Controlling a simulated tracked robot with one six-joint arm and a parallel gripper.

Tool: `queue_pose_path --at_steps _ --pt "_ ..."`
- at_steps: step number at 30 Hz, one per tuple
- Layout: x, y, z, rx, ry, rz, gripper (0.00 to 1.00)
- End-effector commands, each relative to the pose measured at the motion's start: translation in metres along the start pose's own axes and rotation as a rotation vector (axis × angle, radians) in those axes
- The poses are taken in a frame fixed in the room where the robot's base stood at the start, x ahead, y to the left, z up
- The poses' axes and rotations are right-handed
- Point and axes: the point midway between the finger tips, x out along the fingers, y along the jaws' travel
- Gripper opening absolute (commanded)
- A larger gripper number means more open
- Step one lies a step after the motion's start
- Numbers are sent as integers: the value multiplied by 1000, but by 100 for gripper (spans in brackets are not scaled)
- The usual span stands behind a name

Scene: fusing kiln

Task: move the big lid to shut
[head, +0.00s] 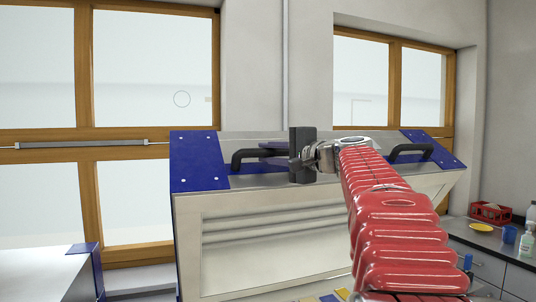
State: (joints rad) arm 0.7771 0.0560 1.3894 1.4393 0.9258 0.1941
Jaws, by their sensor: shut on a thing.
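The big lid (200,165) of the kiln stands raised and tilted in the head view. It is silver metal with blue corner plates, and its pale inner face with heating rods is turned toward me. Two black bar handles sit along its upper front edge, a left handle (241,156) and a right handle (411,150). My gripper (274,153) is at the left handle and shut on it. My red-sleeved arm hides part of the lid's right half and the middle of its edge.
A grey worktop (40,278) lies at the lower left. At the right is a counter (485,238) with a red crate (490,212), a yellow dish (481,227), a blue cup (509,234) and bottles. Wood-framed windows and a wall stand behind the lid.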

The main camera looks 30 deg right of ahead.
Motion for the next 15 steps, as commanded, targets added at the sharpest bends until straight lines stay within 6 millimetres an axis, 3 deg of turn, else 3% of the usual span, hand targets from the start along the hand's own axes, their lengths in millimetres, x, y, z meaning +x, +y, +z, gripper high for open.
queue_pose_path --at_steps 15 --pt "-9 10 2 -3 1 -9 0"
